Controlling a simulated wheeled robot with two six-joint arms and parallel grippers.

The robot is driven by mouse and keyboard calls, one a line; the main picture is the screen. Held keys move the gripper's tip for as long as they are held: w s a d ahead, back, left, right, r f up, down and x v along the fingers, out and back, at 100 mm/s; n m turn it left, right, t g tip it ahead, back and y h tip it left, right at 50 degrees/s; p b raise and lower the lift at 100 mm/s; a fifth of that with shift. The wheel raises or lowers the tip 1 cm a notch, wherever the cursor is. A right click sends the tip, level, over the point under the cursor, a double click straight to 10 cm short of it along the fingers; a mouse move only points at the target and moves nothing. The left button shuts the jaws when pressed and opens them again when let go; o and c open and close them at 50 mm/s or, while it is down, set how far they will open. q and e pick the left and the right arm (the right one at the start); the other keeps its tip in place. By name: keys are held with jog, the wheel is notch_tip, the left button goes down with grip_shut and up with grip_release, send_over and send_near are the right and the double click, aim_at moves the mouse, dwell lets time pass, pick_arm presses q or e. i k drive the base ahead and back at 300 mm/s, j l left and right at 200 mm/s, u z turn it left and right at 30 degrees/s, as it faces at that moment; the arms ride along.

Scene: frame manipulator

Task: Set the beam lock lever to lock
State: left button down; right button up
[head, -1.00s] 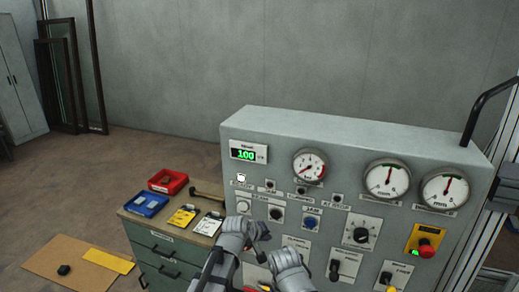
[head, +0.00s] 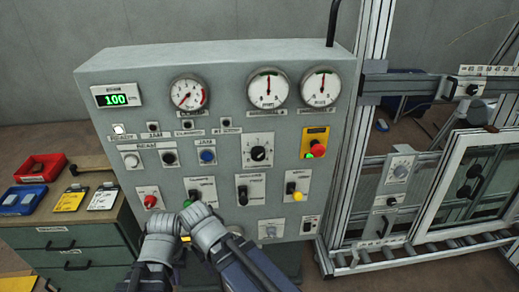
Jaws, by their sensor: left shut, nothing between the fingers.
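The beam lock lever cannot be named for sure, as labels are too small to read. A small plate with a dark knob (head: 472,89) sits on the horizontal beam (head: 415,86) at the right. A lower plate with a dark lever (head: 383,227) is on the frame's upright side. My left gripper (head: 166,220) is shut and empty in front of the grey control panel's lower left. My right gripper (head: 198,212) is beside it, almost touching; its fingers are too unclear to read. Both are far left of the beam.
The control panel (head: 100,72) carries gauges, switches and a red emergency button (head: 309,147). A drawer cabinet (head: 85,240) with red and blue trays stands left. A window frame (head: 430,205) stands on rollers at the right. Metal uprights separate panel and beam.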

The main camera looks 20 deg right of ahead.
aim_at(297, 196)
jog(key=z, duration=1.15)
